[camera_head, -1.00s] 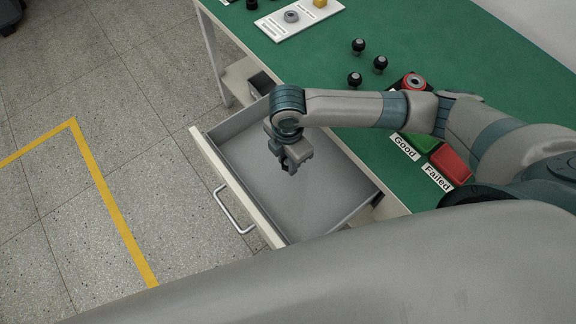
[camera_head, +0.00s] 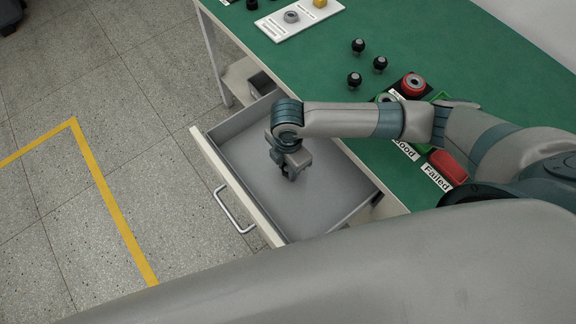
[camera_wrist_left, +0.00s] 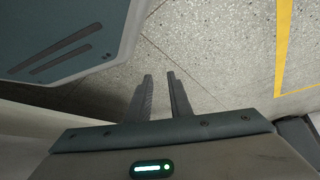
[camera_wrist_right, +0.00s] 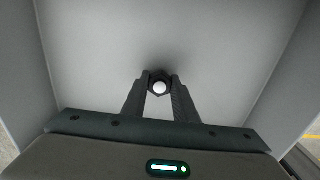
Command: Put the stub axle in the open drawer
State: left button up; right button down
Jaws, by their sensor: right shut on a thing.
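The open drawer (camera_head: 240,213) juts out from the green bench, with a grey inside and a pale front with a metal handle. My right gripper (camera_head: 289,176) points down over the drawer's inside. In the right wrist view my right gripper (camera_wrist_right: 160,84) is shut on the stub axle (camera_wrist_right: 160,87), a dark six-sided piece with a bright round centre. The drawer floor (camera_wrist_right: 160,35) lies behind it, with the walls on both sides. The axle's height above the floor is hard to tell. My left gripper (camera_wrist_left: 160,76) is open by a narrow gap and empty, over the speckled floor.
The green bench (camera_head: 455,50) carries several dark round-headed parts (camera_head: 380,63), a red ring-shaped part (camera_head: 413,84), a white board (camera_head: 299,17) and a red bin (camera_head: 449,166) labelled Failed.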

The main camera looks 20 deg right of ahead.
jog(key=c, duration=1.4)
grip_release()
jog(key=shift+f, duration=0.1)
pick_arm(q)
jog(key=shift+d, duration=0.1)
jog(key=shift+w+d+r+t+b, duration=0.2)
jog(key=shift+w+r, duration=0.1)
jog(key=shift+w, duration=0.25)
jog(key=shift+w+d+r+t+b, duration=0.15)
jog(key=shift+w+d+r, duration=0.1)
jog(key=shift+w, duration=0.25)
pick_arm(e)
notch_tip(320, 180, up, 12)
pick_arm(q)
jog(key=shift+s+d, duration=0.1)
jog(key=shift+d, duration=0.1)
